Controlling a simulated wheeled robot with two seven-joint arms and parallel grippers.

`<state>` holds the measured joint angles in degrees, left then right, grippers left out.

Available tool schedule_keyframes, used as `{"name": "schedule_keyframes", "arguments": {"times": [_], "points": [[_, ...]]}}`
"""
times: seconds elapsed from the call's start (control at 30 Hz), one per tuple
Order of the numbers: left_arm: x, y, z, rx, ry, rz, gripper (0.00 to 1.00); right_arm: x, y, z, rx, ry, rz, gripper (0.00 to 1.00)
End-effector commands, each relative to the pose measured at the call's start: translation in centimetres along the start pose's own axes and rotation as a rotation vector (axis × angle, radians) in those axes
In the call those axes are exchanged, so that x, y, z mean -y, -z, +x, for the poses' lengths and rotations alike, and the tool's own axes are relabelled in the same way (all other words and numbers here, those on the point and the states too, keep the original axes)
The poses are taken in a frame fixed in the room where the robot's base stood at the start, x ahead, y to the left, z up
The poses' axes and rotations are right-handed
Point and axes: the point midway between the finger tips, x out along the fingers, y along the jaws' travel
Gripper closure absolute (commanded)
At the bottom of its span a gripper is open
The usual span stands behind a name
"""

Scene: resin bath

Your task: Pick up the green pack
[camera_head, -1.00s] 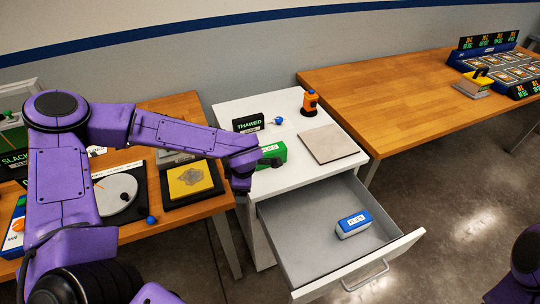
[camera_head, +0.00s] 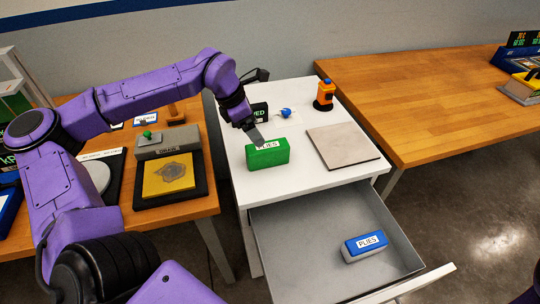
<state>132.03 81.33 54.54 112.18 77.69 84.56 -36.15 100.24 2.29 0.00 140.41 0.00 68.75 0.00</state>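The green pack (camera_head: 267,155) is a block with a white label reading "PLIES". It stands on the white cabinet top, near its left front edge. My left gripper (camera_head: 256,137) comes down from the upper left, with a grey finger at the pack's top rear edge. I cannot tell whether it touches the pack or how far the fingers are apart.
The white cabinet's drawer (camera_head: 300,260) is open and holds a blue pack (camera_head: 365,246). A beige plate (camera_head: 342,146), an orange device (camera_head: 324,95), a blue-ended item (camera_head: 286,112) and a black sign (camera_head: 259,111) are on top. The right wooden table (camera_head: 430,95) is mostly clear.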

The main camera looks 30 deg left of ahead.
Motion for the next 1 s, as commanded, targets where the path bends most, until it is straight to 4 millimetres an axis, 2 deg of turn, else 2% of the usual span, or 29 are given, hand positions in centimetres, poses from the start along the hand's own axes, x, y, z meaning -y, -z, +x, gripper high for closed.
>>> {"name": "schedule_keyframes", "arguments": {"times": [0.1,0.27,0.43,0.53,0.63,1.0], "points": [[0.1,-0.3,2.5,-0.008,0.006,0.005,0.17,0.0,0.2,-0.5,-0.001,0.000,0.000,0.57],[0.1,-0.4,4.4,-0.007,0.006,0.006,0.17,-0.1,0.4,-0.8,-0.001,0.001,0.000,0.57],[0.3,-0.1,7.2,-0.009,0.008,0.007,0.17,-0.2,0.9,-2.1,-0.001,0.000,0.000,0.57],[0.1,0.0,8.8,-0.007,0.005,0.005,0.17,-0.2,0.9,-2.0,-0.001,0.001,0.001,0.57],[0.1,0.0,9.4,-0.004,0.003,0.004,0.17,-0.2,0.9,-2.0,-0.001,0.001,0.000,0.57],[0.1,0.1,9.4,-0.004,0.002,0.003,0.17,-0.1,0.8,-1.9,-0.001,0.001,0.000,0.57]]}}
